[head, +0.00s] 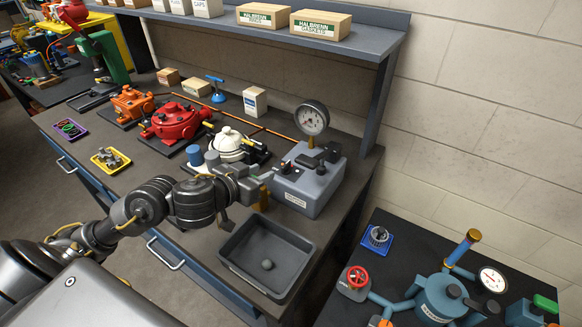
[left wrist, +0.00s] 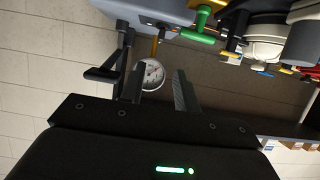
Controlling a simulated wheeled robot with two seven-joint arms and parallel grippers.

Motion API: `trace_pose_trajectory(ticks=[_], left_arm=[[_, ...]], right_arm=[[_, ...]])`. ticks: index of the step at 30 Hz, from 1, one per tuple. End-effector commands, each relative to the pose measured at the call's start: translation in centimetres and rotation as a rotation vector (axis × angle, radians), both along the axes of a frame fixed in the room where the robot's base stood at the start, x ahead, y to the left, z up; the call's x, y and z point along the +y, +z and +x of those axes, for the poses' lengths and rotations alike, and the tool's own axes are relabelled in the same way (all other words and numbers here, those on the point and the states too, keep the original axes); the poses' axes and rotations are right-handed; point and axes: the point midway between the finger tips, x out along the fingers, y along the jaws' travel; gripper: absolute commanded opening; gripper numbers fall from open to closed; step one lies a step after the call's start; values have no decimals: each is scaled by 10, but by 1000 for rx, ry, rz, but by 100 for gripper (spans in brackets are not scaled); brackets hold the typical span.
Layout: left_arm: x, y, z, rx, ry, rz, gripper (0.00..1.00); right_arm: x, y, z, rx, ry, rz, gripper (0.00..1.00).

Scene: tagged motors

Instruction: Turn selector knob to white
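The grey test box (head: 308,190) stands on the bench with black fittings on top; a black knob (head: 286,168) shows at its near left. I cannot tell for certain which fitting is the selector or which colour it points to. In the left wrist view, a black T-shaped handle (left wrist: 105,73) stands out from the box (left wrist: 165,10), left of my fingers. My left gripper (head: 264,178) is close to the box's left side. Its fingers (left wrist: 158,90) are apart and empty, with the gauge (left wrist: 152,75) visible beyond them. My right gripper is out of view.
A white motor (head: 230,145), red motor (head: 176,122) and orange motor (head: 132,103) stand along the bench. A second table with a blue-grey pump (head: 440,298) is at right.

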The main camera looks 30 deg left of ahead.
Motion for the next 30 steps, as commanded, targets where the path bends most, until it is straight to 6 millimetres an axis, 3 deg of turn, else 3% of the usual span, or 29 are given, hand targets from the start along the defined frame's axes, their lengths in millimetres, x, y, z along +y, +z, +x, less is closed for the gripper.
trace_pose_trajectory(ticks=[4, 11, 24, 30], left_arm=[[-3, -13, 2, -1, -5, 0, 32], [-7, -14, 9, -2, -13, -1, 32], [-16, -45, 77, -2, -11, -3, 32], [-19, -52, 97, -1, -11, 0, 32]], right_arm=[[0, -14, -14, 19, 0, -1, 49], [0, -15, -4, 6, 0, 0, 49], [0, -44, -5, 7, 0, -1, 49], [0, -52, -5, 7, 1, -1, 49]])
